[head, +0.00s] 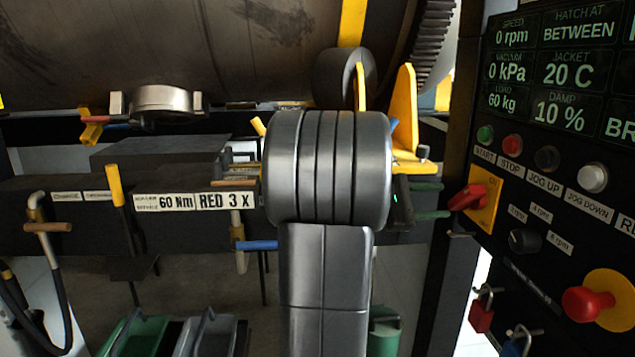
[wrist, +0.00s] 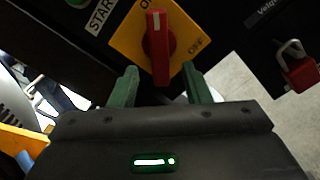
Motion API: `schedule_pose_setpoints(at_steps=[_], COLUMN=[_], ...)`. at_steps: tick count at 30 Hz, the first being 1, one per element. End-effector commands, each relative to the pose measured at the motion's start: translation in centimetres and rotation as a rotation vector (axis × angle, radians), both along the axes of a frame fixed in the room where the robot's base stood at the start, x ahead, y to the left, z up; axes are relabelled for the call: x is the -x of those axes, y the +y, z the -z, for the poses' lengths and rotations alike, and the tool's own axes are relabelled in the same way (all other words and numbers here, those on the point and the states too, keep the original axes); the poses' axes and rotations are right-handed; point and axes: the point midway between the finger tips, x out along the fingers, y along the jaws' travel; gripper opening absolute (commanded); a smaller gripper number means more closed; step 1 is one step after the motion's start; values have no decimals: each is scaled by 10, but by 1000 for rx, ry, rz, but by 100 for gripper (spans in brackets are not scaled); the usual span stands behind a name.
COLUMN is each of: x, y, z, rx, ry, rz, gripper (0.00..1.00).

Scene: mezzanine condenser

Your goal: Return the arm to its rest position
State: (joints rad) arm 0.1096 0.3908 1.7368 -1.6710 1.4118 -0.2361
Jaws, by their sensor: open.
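My arm rises through the middle of the head view, bent toward the right. My gripper (head: 446,201) has two green fingers, pointing right at the control panel. In the wrist view my gripper (wrist: 161,70) has its fingers apart with nothing held between them. Just beyond the fingertips is a red rotary switch (head: 468,197) on a yellow plate marked ON and OFF. In the wrist view the red switch (wrist: 158,45) lies between and ahead of the fingertips. I cannot tell whether a finger touches it.
The black control panel (head: 548,140) stands close at the right, with buttons and a red emergency knob (head: 588,303). Padlocks (head: 482,310) hang below it. A large drum (head: 180,50) fills the back. A yellow bracket (head: 405,115) stands behind my arm. Green and grey bins (head: 140,335) are low left.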

Motion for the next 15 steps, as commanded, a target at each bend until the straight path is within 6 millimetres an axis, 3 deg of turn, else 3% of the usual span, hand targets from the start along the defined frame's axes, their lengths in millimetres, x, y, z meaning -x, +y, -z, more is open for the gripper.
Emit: schedule_pose_setpoints(at_steps=[6,15], x=[-2,-5], y=[-37,-63], z=[-1,0], rx=[-1,0], ry=[0,0], rz=[4,0], gripper=[44,44])
